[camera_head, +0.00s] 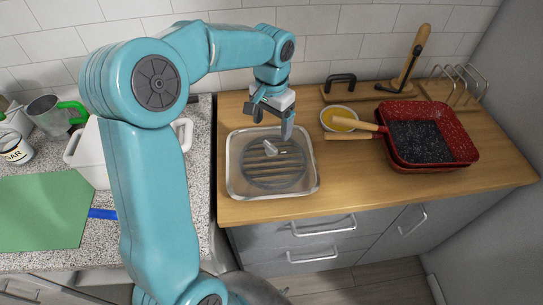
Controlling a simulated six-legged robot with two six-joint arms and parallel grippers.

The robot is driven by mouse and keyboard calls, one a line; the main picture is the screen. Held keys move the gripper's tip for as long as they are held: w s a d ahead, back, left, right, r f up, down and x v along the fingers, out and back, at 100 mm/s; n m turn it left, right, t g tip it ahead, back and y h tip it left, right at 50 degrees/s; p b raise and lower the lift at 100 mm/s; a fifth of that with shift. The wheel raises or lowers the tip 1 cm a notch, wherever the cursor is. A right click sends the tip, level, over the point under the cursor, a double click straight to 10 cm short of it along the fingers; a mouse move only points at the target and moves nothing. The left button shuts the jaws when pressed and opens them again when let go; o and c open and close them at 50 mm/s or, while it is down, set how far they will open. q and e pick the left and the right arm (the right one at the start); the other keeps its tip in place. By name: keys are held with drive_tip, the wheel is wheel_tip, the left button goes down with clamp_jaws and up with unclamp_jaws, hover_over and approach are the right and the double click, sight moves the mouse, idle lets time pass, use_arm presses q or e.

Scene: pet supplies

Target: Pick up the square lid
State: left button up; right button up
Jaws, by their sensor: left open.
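The square lid (238,185) has a pale metallic rim and rounded corners. It lies on the wooden countertop left of centre, with a small shiny knob (270,148) near its middle. The part inside the rim looks see-through, with a grey round pattern and stripes. My left gripper (273,122) points down over the lid's far part, close to the knob. Its two fingers are apart and nothing shows between them. One fingertip overlaps the lid in the picture, and I cannot tell whether it touches. My right gripper is not in view.
A small bowl (327,119) with yellow contents stands right of the lid. Red square pans (452,130) with wooden handles reach toward it. Boards and a wire rack (466,78) stand behind. A white pot (85,150) and green board (40,212) are at left. The counter's front is clear.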

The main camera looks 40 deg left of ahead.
sight(271, 145)
use_arm(q)
drive_tip(key=f, duration=0.1)
drive_tip(key=a+f, duration=0.1)
drive_tip(key=shift+s+f, duration=0.15)
drive_tip(key=shift+f, duration=0.25)
drive_tip(key=shift+w+d+f, duration=0.4)
drive_tip(key=shift+d+f, duration=0.15)
drive_tip(key=shift+f, duration=0.2)
drive_tip(key=shift+s+d+f+p, duration=0.15)
drive_tip(key=shift+s+f+p, duration=0.45)
drive_tip(key=shift+s+f, duration=0.4)
drive_tip(key=shift+w+a+f, duration=0.15)
drive_tip(key=shift+f, duration=0.35)
drive_tip(key=shift+w+a+f, duration=0.1)
drive_tip(key=shift+w+f, duration=0.05)
drive_tip(key=shift+f, duration=0.35)
drive_tip(key=shift+w+d+f, duration=0.1)
drive_tip(key=shift+w+f, duration=0.1)
drive_tip(key=shift+w, duration=0.1)
drive_tip(key=shift+d, duration=0.15)
drive_tip(key=shift+s+r, duration=0.15)
drive_tip(key=shift+c, duration=0.9)
drive_tip(key=shift+s+r, duration=0.1)
drive_tip(key=shift+s, duration=0.15)
drive_tip(key=c, duration=1)
drive_tip(key=shift+w, duration=0.15)
clamp_jaws()
drive_tip(key=shift+w, duration=0.1)
